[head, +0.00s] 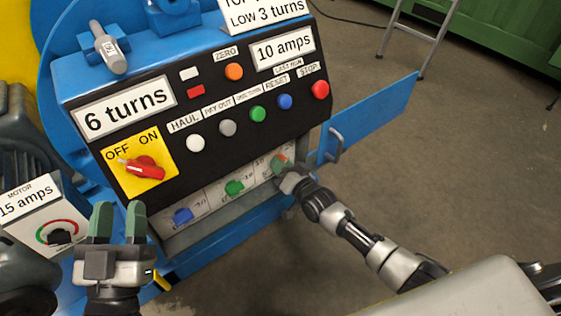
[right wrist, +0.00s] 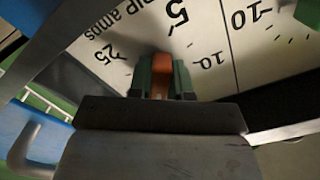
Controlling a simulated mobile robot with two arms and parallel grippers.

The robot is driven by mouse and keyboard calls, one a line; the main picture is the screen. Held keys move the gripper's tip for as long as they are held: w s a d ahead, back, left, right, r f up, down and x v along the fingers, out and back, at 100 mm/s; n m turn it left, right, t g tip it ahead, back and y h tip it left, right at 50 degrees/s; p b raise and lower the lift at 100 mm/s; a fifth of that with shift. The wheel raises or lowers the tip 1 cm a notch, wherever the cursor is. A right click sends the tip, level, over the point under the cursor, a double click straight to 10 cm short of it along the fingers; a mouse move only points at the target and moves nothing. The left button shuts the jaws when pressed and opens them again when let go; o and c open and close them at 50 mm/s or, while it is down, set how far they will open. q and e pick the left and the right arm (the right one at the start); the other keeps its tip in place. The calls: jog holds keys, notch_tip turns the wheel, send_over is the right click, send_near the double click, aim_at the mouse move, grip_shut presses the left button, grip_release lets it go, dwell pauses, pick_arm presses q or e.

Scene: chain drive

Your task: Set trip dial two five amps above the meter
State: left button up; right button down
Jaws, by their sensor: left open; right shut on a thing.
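The orange trip dial (head: 279,160) is the rightmost of the dials in the open compartment below the black panel. My right gripper (head: 284,172) is shut on it. In the right wrist view the orange knob (right wrist: 160,77) sits between the green fingertips, over a white scale plate (right wrist: 205,45) with "5", "10" and "25" and partly hidden words ending in "amps". I cannot tell exactly which mark the knob points at. My left gripper (head: 118,225) is open and empty near the meter.
A green dial (head: 234,187) and a blue dial (head: 183,215) share the compartment. The panel has a red OFF/ON switch (head: 146,170), coloured buttons and signs "6 turns" and "10 amps". The blue door (head: 370,120) stands open at the right. A ladder (head: 420,35) stands behind.

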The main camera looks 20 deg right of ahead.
jog(key=n+p, duration=0.1)
jog(key=n, duration=0.2)
jog(key=shift+n, duration=0.3)
pick_arm(q)
notch_tip(320, 180, down, 7)
jog(key=a+g+y+p, duration=0.1)
jog(key=g+y, duration=0.1)
jog(key=g, duration=0.4)
jog(key=shift+w, duration=0.2)
pick_arm(e)
jog(key=shift+f+n, duration=0.1)
jog(key=shift+n, duration=1.7)
pick_arm(q)
jog(key=shift+a, duration=0.1)
pick_arm(e)
jog(key=c, duration=1)
grip_release()
jog(key=shift+d, duration=0.1)
jog(key=shift+c, duration=0.2)
